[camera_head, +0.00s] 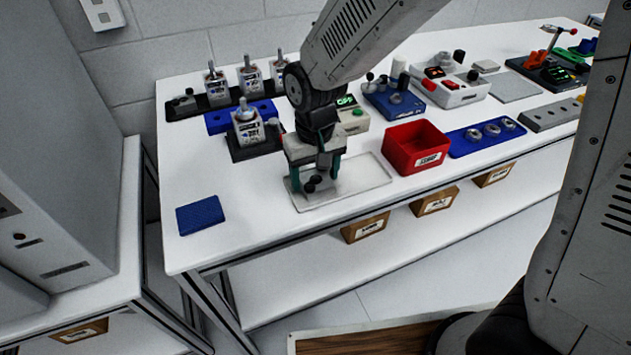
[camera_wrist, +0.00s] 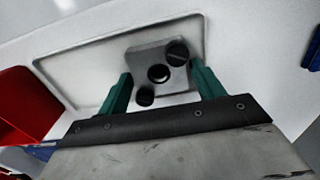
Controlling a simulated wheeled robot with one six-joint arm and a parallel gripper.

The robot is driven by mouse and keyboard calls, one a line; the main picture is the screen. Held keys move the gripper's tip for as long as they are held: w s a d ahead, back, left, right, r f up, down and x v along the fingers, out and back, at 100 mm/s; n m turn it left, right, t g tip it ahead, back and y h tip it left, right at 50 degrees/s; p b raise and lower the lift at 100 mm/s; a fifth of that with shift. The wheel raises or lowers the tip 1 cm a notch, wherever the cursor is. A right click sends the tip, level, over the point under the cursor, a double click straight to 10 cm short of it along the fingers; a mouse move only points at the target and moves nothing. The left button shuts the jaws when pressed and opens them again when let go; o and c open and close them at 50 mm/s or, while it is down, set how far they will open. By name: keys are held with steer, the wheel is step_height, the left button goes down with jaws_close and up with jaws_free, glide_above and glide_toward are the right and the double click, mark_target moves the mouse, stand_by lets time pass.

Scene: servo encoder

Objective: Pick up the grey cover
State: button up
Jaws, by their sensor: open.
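The grey cover (camera_wrist: 160,66) lies on a pale shallow tray on the table. It is a small grey plate with black knobs on top. In the head view it shows partly behind my gripper (camera_head: 318,178), with its dark knobs visible. In the wrist view my gripper (camera_wrist: 160,92) has its two green fingers on either side of the cover. The fingers are open, and I cannot tell whether they touch its sides. The tray (camera_head: 375,172) extends to the right of the cover.
A red bin (camera_head: 415,147) stands right of the tray. A motor on a dark base (camera_head: 250,130) stands behind and left. A blue mat (camera_head: 200,214) lies at the front left. A blue block with metal rings (camera_head: 487,136) is farther right. Table space between mat and tray is clear.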

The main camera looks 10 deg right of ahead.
steer(key=c, duration=0.8)
steer(key=shift+r, duration=0.1)
